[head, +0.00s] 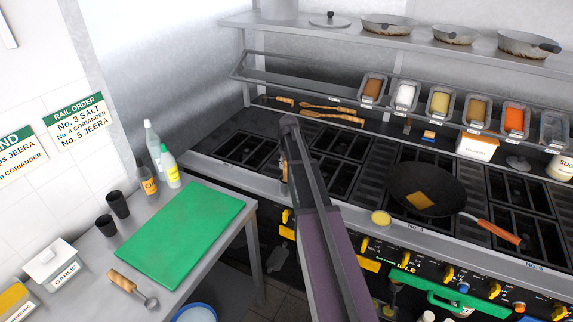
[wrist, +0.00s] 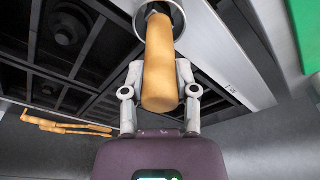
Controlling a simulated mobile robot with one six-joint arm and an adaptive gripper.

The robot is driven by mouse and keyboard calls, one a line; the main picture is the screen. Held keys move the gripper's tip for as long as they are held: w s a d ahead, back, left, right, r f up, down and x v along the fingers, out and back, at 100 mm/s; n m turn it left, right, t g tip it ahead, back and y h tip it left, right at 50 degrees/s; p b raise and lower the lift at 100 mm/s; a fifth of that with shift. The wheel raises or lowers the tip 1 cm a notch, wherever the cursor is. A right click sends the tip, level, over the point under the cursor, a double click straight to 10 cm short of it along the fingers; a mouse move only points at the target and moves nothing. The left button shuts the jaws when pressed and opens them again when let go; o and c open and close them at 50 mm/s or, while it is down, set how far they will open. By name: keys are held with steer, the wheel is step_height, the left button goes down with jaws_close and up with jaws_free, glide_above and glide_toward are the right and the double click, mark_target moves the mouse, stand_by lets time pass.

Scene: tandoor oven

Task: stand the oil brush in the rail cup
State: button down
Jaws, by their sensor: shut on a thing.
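The oil brush (wrist: 160,75) shows in the wrist view as a thick light-wood handle. My gripper (wrist: 160,80) is shut on it, one finger on each side. The handle's far end reaches into the round mouth of the silver rail cup (wrist: 178,14), at the top edge of the picture. The brush's bristles are hidden, and I cannot tell how deep it sits or whether it touches the bottom. In the head view my arm covers the gripper and most of the cup area; only a small wood-coloured sliver shows left of the arm, by the range's front rail.
A steel side table with a green board (head: 180,232), bottles, black cups (head: 117,204) and a wooden-handled ladle (head: 128,285) stands left. A black pan (head: 425,188) sits on the burners at right. Wooden tools (head: 330,118) lie at the back of the range, below a rail of spice tubs.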

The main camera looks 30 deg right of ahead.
steer(key=shift+f, duration=0.15)
steer(key=shift+c, duration=1.5)
jaws_free()
step_height(320, 180, up, 15)
steer(key=p, duration=1.4)
steer(key=shift+f, duration=0.2)
steer(key=s+a+f+b, duration=0.5)
steer(key=s+a, duration=0.2)
steer(key=s, duration=0.1)
steer(key=s+a+f+n+g+b, duration=0.1)
steer(key=s+a+f+b, duration=0.4)
steer(key=s+a, duration=0.3)
steer(key=s+a+f+b, duration=0.5)
steer(key=s+a, duration=0.3)
steer(key=s, duration=0.2)
steer(key=shift+a+f+g, duration=0.25)
steer(key=shift+f+g, duration=0.15)
steer(key=shift+f, duration=0.1)
